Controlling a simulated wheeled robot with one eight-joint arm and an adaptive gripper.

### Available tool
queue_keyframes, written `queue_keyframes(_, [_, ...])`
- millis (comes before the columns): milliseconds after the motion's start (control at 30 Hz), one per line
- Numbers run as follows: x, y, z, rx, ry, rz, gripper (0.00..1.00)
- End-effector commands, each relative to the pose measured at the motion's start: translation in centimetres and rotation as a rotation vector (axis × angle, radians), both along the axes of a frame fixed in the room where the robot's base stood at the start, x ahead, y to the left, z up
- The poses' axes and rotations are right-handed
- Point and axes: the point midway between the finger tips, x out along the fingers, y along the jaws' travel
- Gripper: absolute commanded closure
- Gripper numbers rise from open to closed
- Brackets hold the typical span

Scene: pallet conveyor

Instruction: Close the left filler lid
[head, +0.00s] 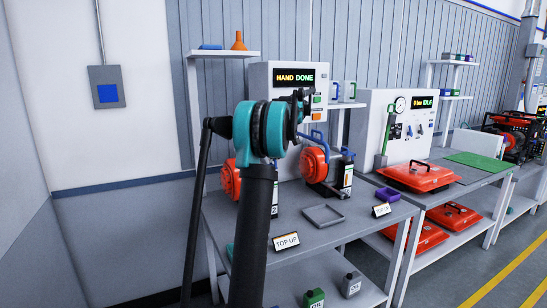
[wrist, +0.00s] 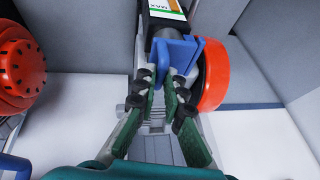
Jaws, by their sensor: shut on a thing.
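In the wrist view, my gripper (wrist: 166,85) has its green-padded fingers closed on a blue lid (wrist: 182,52). The lid is at the base of a dark container with a white, orange and green label (wrist: 168,7), seen upside down. A red round housing (wrist: 215,75) is just right of it. In the head view, my arm covers the middle of the left unit and hides the fingers and lid. The left unit's red housing (head: 229,178) shows beside my arm. The right unit has a red housing (head: 313,165), a blue handle (head: 316,137) and a dark container (head: 347,170).
The grey bench (head: 345,238) carries an empty square tray (head: 323,216), a purple item (head: 387,195) and TOP UP signs (head: 286,242). A panel reading HAND DONE (head: 295,78) stands behind. Another bench at right holds a red case (head: 418,176).

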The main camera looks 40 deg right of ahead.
Motion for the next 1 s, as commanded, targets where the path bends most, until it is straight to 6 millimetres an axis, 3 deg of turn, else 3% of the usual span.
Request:
queue_keyframes(467, [-0.09,-0.01,-0.25,0.012,0.002,0.002,1.0])
queue_keyframes(500, [-0.09,-0.02,-0.25,0.012,0.002,0.002,0.86])
queue_keyframes(633, [-0.08,-0.03,-0.22,0.013,0.001,0.0,0.69])
queue_keyframes(1000, [-0.25,-0.11,0.24,0.011,-0.001,0.0,0.69])
